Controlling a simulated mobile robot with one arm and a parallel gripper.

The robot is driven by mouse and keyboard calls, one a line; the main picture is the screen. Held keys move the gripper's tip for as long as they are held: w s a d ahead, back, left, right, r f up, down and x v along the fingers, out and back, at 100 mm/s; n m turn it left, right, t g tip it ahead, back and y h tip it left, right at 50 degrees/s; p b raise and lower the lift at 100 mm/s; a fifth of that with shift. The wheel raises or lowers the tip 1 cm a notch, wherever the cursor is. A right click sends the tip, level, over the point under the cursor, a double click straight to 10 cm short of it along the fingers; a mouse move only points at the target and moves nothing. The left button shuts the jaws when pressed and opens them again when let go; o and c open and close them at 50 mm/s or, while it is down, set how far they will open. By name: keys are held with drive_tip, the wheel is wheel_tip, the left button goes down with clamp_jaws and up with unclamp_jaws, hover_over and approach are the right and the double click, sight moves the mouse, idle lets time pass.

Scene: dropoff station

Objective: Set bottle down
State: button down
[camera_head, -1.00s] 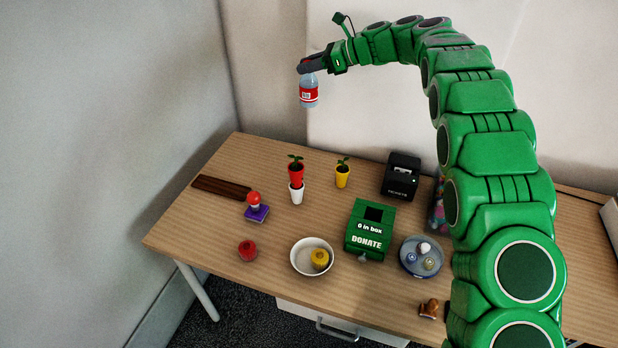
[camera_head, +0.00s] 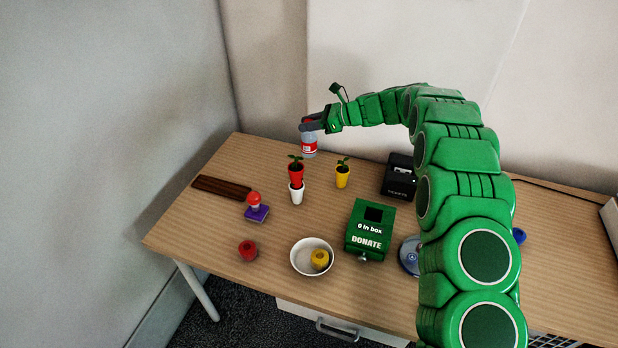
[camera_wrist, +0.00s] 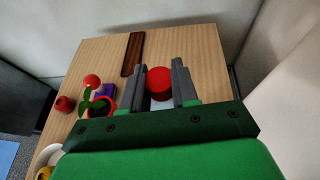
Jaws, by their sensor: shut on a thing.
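The bottle (camera_head: 309,147) is clear with a red and white label and a red cap, and it is upright near the back edge of the table (camera_head: 230,234). My gripper (camera_head: 306,125) is shut on its top, reaching in from the right. In the wrist view, the red cap (camera_wrist: 159,80) shows between the two grey fingers of my gripper (camera_wrist: 160,82). The rest of the bottle is mostly hidden there. I cannot tell whether its base touches the table.
A dark wooden rack (camera_head: 221,187) lies to the left. A black ticket printer (camera_head: 398,180) and a green donation box (camera_head: 369,230) stand to the right.

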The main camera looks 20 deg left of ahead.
sight(311, 149)
drive_tip(key=shift+f, duration=5.55)
drive_tip(key=c, duration=0.9)
unclamp_jaws()
drive_tip(key=shift+o, duration=0.2)
drive_tip(key=shift+r, duration=0.15)
drive_tip(key=shift+w+d+r, duration=0.1)
drive_tip(key=shift+d+r, duration=0.05)
drive_tip(key=shift+d, duration=0.15)
drive_tip(key=v, duration=1.1)
drive_tip(key=shift+d+r, duration=0.1)
drive_tip(key=shift+d, duration=0.05)
